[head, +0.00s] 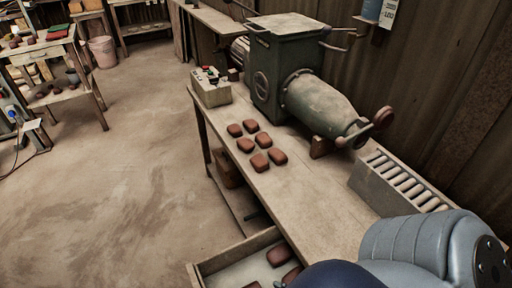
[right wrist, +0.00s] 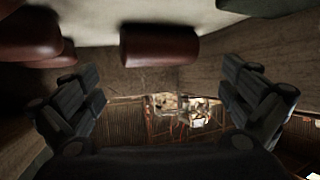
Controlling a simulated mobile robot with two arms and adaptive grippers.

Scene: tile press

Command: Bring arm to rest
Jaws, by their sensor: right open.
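My right gripper (right wrist: 160,72) shows in the right wrist view with its two dark fingers wide apart. Nothing is held between them. A red-brown tile (right wrist: 159,45) lies beyond the fingertips, apart from both fingers. More tiles (right wrist: 27,36) show at the upper left of that view. My right arm (head: 418,245) is a grey link at the lower right of the head view, above the end of the bench. The right gripper is hidden there. My left gripper is not in view.
Several red-brown tiles (head: 262,140) lie on the bench (head: 308,205) beside a green press (head: 285,75). A control box (head: 211,88) and a grey slotted block (head: 398,182) stand there too. An open wooden crate (head: 228,255) holds tiles (head: 280,255).

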